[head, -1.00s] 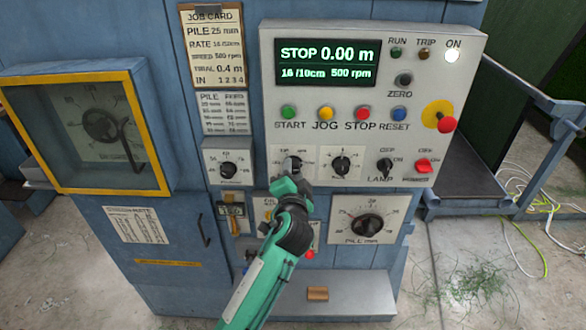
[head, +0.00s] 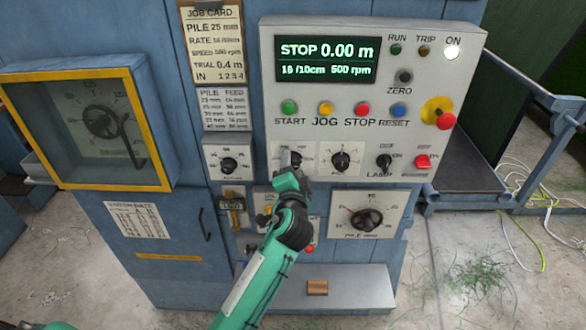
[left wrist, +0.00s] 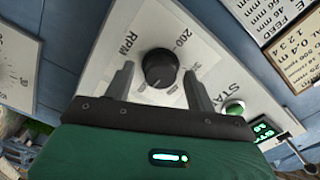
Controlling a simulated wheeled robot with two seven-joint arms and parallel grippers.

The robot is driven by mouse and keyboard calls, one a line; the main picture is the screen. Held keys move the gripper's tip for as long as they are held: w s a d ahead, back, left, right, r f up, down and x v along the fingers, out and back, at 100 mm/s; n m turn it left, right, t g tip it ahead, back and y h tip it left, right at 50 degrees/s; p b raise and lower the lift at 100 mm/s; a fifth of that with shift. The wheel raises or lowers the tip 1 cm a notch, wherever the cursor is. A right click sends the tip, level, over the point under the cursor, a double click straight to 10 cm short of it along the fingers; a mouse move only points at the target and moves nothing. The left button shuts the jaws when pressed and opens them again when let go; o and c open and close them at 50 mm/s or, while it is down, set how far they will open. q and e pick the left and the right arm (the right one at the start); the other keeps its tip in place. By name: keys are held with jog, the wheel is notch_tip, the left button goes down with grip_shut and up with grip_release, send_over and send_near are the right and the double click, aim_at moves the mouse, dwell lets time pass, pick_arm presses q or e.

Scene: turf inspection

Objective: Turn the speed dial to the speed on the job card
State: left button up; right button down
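The speed dial is a black round knob (left wrist: 160,68) on a white plate marked RPM in the left wrist view. My left gripper (head: 290,160) is at this dial. In the left wrist view its two fingers (left wrist: 158,84) stand apart on either side of the knob, with gaps visible. The job card (head: 213,47) reads speed 500 rpm. The display (head: 327,60) shows STOP, 0.00 m and 500 rpm. My right gripper is not in view.
Other dials flank the speed dial: one at left (head: 229,165), one at right (head: 341,160), and a larger PILE dial (head: 367,219) below. A small brown block (head: 317,287) lies on the lower ledge.

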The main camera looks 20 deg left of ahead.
pick_arm(q)
jog(key=b+v, duration=0.5)
jog(key=v, duration=0.8)
jog(key=shift+s+b, duration=0.3)
jog(key=shift+s, duration=0.1)
jog(key=shift+d, duration=0.1)
